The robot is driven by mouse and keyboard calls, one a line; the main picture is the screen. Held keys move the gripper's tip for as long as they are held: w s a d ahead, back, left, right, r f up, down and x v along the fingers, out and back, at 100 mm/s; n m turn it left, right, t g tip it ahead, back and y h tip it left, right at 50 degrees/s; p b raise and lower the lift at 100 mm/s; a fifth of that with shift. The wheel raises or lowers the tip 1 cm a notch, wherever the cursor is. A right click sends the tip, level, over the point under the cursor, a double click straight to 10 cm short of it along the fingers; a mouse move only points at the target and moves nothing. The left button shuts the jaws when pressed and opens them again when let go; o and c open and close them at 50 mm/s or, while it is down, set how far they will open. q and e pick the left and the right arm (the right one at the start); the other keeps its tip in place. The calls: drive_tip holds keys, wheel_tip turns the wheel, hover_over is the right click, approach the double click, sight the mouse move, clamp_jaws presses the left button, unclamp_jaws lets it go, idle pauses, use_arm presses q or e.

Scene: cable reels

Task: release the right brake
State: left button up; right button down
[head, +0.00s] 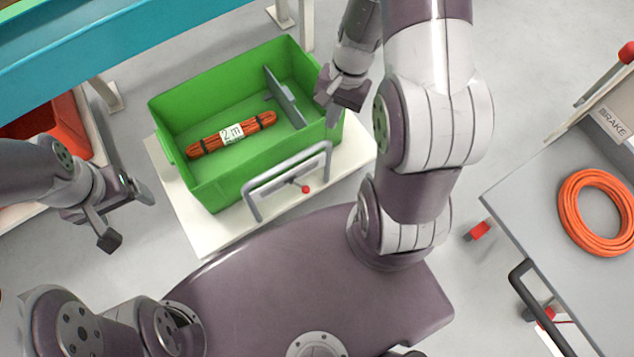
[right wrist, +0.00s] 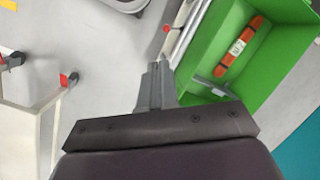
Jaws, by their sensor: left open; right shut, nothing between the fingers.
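A plate marked BRAKE (head: 612,122) stands at the far edge of the grey cart (head: 520,190) on the right. A lever with a red knob (head: 627,52) rises beside it, partly cut off by the picture edge. Red pedals show at the cart's wheels, one (head: 478,230) at its left corner. My right gripper (head: 338,97) is shut and empty, beside the right end of the green bin, far from that lever. It also shows shut in the right wrist view (right wrist: 155,85). My left gripper (head: 128,217) is open and empty, left of the bin.
The green bin (head: 180,165) holds an orange cable bundle (head: 205,143) tagged 2 m and a grey divider. It sits on a white cart (head: 210,235) with a metal handle and small red knob (head: 305,189). An orange cable coil (head: 565,215) lies on the grey cart.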

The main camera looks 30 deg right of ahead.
use_arm(q)
wheel_tip(320, 180, down, 15)
drive_tip(key=b, duration=0.9)
drive_tip(key=shift+b, duration=0.35)
use_arm(e)
drive_tip(key=d+f+m+t+y, duration=0.1)
drive_tip(key=f+m, duration=0.4)
drive_tip(key=f, duration=0.7)
drive_tip(key=d+f+m+y, duration=0.2)
drive_tip(key=d+f+m, duration=0.2)
drive_tip(key=f, duration=0.8)
drive_tip(key=shift+d+f+m+t, duration=0.15)
drive_tip(key=shift+f+m+t, duration=0.15)
drive_tip(key=shift+m+t, duration=0.15)
drive_tip(key=b, duration=0.5)
approach(306, 189)
wheel_tip(306, 189, down, 5)
drive_tip(key=d, duration=0.2)
use_arm(q)
wheel_tip(306, 189, down, 7)
drive_tip(key=b, duration=0.1)
drive_tip(key=shift+r+b, duration=0.2)
drive_tip(key=shift+b, duration=0.15)
use_arm(e)
drive_tip(key=a, duration=0.1)
drive_tip(key=a+f, duration=0.1)
drive_tip(key=a, duration=0.1)
drive_tip(key=shift+w+a+f, duration=0.2)
drive_tip(key=shift+w+f, duration=0.2)
